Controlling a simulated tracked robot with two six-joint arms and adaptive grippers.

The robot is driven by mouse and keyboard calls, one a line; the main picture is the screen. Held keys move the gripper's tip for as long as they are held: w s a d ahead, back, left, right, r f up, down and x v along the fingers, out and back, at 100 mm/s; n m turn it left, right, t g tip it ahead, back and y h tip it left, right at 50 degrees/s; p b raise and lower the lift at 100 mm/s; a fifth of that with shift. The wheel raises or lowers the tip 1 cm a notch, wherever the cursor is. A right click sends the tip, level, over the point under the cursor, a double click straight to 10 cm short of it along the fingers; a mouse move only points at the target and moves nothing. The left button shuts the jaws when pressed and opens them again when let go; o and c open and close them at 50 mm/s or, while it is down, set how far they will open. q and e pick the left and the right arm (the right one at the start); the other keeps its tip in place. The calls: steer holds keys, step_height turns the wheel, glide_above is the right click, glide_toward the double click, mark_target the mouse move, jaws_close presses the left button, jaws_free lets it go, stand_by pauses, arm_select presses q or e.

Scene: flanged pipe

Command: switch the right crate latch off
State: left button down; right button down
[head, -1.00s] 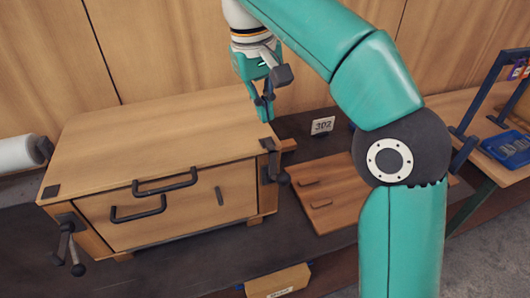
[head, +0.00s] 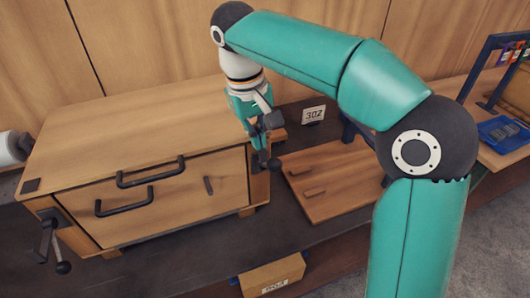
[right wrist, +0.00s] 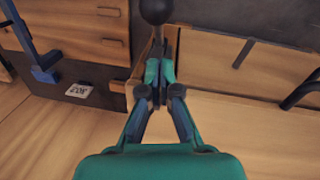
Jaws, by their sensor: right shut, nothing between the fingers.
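The wooden crate (head: 130,125) stands on the dark bench at left, with two dark handles on its front. Its right latch ends in a black ball knob (head: 274,164) at the crate's right front corner; my gripper hides most of the rest. My right gripper (head: 260,148) is shut and empty, pointing down right at this latch. In the right wrist view the shut fingertips (right wrist: 160,70) are just below the ball knob (right wrist: 157,10), by its stem; I cannot tell whether they touch. The left latch (head: 52,240) is at the front left corner. My left gripper is out of view.
A wooden board (head: 335,182) with small handles lies right of the crate. A small number card (head: 313,114) stands behind it. A wooden box (head: 272,275) is below the front edge. A blue tray (head: 503,133) is at far right. Dark bench in front is clear.

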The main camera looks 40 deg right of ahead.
mark_target(269, 165)
steer(key=shift+s+f, duration=0.95)
steer(key=shift+s, duration=0.25)
